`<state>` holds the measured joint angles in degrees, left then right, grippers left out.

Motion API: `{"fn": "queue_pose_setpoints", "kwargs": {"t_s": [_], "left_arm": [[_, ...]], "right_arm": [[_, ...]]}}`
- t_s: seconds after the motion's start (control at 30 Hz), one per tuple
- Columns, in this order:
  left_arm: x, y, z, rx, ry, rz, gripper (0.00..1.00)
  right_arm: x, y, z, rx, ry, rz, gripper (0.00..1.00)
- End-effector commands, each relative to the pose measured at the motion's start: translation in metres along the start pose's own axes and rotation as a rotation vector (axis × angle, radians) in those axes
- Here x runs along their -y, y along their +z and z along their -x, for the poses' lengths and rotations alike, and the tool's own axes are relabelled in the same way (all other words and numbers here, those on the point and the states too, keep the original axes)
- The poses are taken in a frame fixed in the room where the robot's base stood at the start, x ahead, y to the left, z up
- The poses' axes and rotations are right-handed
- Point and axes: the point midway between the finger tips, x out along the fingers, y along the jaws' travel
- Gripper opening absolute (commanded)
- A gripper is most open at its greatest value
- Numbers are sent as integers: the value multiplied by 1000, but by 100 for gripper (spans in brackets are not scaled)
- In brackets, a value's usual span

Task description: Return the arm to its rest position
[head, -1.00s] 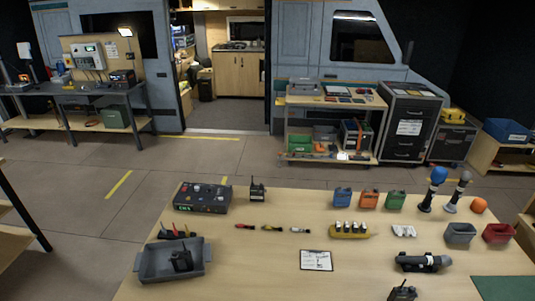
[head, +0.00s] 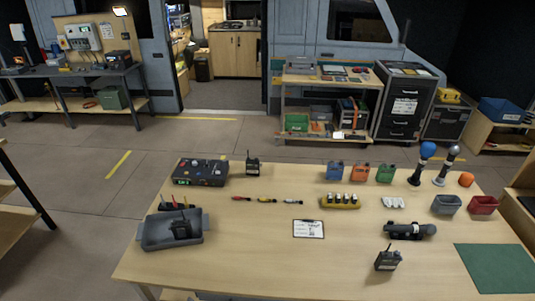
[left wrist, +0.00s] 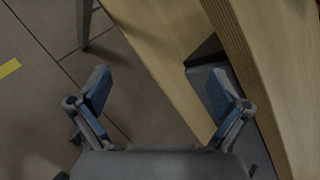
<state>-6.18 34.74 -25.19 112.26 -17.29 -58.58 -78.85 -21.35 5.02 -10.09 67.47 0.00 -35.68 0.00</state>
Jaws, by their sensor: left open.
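My left gripper (left wrist: 160,86) shows in the left wrist view, with its two blue-padded fingers spread wide and nothing between them. It hangs over brown floor tiles and the edge of a light wooden surface (left wrist: 160,55). A dark object, partly hidden by the right-hand finger, shows beside that surface; I cannot tell what it is. Neither gripper nor arm shows in the head view. My right gripper is not in any view.
In the head view a wooden table (head: 255,260) carries a grey tray (head: 152,240) with a radio, a control box (head: 200,172), a clipboard (head: 308,228), a radio (head: 388,258) and a green mat (head: 497,268). Open floor (head: 90,215) lies to the left.

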Motion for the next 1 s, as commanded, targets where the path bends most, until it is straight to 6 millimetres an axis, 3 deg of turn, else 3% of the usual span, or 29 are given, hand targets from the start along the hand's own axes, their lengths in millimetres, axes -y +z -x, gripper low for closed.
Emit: {"fn": "queue_pose_setpoints", "kwargs": {"t_s": [0.17,0.27,0.4,0.5,0.6,0.7,0.8,1.0], "left_arm": [[-70,-70,-29,-108,160,428,100],[-124,-130,-36,-153,305,770,100],[-197,-220,-21,-151,538,1242,100],[-237,-276,0,-108,692,1513,100],[-264,-317,21,-53,809,1709,100],[-278,-342,36,-8,882,1831,100],[-285,-353,44,17,916,1884,100],[-286,-354,44,18,917,1887,100]], "right_arm": [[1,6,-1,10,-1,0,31],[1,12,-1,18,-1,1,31],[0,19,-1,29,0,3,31],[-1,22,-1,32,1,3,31],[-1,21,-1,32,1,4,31],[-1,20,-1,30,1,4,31],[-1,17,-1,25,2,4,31],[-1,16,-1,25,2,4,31]]}}
